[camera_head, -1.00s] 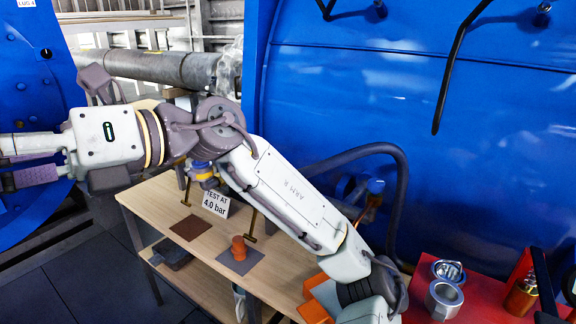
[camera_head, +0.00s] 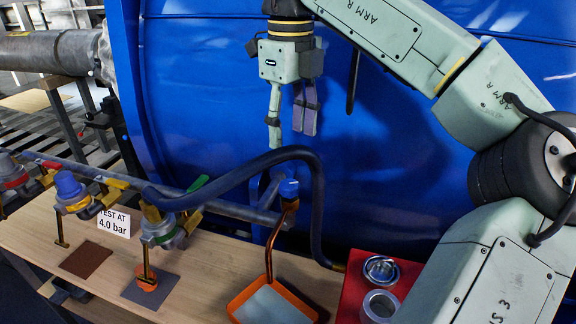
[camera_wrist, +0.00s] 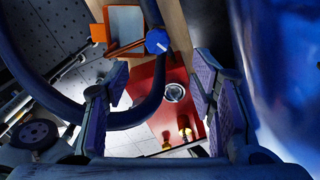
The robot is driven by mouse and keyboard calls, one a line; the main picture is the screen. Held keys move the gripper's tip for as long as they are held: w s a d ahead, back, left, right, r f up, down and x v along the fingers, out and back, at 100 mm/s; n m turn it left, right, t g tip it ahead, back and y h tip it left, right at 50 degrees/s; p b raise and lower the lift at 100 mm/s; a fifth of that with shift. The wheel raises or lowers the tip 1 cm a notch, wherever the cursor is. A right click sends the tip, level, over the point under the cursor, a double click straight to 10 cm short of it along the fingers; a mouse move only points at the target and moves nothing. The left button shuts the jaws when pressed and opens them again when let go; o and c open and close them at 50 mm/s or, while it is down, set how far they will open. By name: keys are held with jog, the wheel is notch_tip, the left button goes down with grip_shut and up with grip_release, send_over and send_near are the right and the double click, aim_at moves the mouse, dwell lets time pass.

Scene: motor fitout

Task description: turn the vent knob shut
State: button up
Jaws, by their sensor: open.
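The vent knob (camera_head: 289,188) is a small blue knob at the right end of the pipe run, above a copper tube (camera_head: 271,240) that bends down to an orange tray (camera_head: 240,300). In the wrist view the blue knob (camera_wrist: 158,41) shows a white mark line and lies beyond the fingertips, near the top centre. My gripper (camera_head: 290,135) points down above the knob, in front of the blue tank, and is apart from it. In the wrist view my gripper (camera_wrist: 160,80) has its two fingers wide apart with nothing between the pads.
A thick dark hose (camera_head: 318,190) arches beside the knob. Valves, one with a blue cap (camera_head: 68,185), line the pipe at left near a "TEST AT 4.0 bar" sign (camera_head: 113,219). A red surface (camera_head: 353,285) holds metal cups. The blue tank (camera_head: 400,170) stands close behind.

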aim_at(290, 184)
jog(key=f, duration=1)
jog(key=shift+s+f+p, duration=0.15)
jog(key=shift+s+p, duration=0.05)
jog(key=shift+p, duration=0.2)
jog(key=c, duration=1.1)
jog(key=shift+c, duration=0.2)
